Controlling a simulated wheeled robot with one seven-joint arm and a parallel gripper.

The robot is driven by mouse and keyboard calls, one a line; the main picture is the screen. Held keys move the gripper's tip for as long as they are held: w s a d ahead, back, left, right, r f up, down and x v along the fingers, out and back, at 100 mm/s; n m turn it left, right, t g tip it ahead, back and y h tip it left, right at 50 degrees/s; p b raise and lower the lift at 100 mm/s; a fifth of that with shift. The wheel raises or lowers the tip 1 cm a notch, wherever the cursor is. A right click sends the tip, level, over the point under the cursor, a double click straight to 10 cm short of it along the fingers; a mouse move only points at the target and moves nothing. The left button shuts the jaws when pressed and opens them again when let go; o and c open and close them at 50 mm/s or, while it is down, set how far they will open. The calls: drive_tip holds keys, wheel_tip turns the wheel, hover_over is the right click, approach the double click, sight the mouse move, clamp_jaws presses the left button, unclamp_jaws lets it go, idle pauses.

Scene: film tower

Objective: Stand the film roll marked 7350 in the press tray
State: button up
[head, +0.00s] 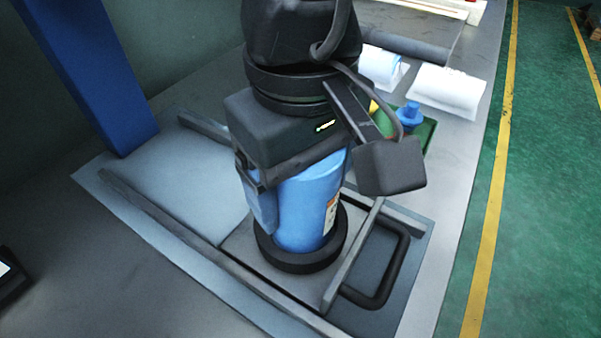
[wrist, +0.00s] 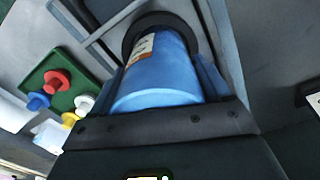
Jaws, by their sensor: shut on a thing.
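A blue film roll (head: 305,212) stands about upright with its lower end inside a black ring (head: 265,257). The ring sits on the press tray (head: 350,262), the grey tray with a black handle. The roll has a small white and orange label, too small to read. My gripper (head: 300,195) is shut on the roll from above, one blue-sided finger showing at its left. The wrist view shows the roll (wrist: 158,75) between both fingers, its far end at the ring (wrist: 150,22). Whether the roll touches the ring's floor is hidden.
A green tray (wrist: 62,98) holds red, blue, white and yellow knobbed pieces. White rolls (head: 445,90) lie behind it on the bench. A dark rail (head: 180,235) runs left of the ring, and a blue post (head: 95,75) rises at the left.

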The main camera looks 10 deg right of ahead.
drive_tip(key=shift+f, duration=0.15)
drive_tip(key=o, duration=1.4)
drive_tip(key=shift+c, duration=0.2)
wheel_tip(320, 180, up, 8)
drive_tip(key=shift+f, duration=0.1)
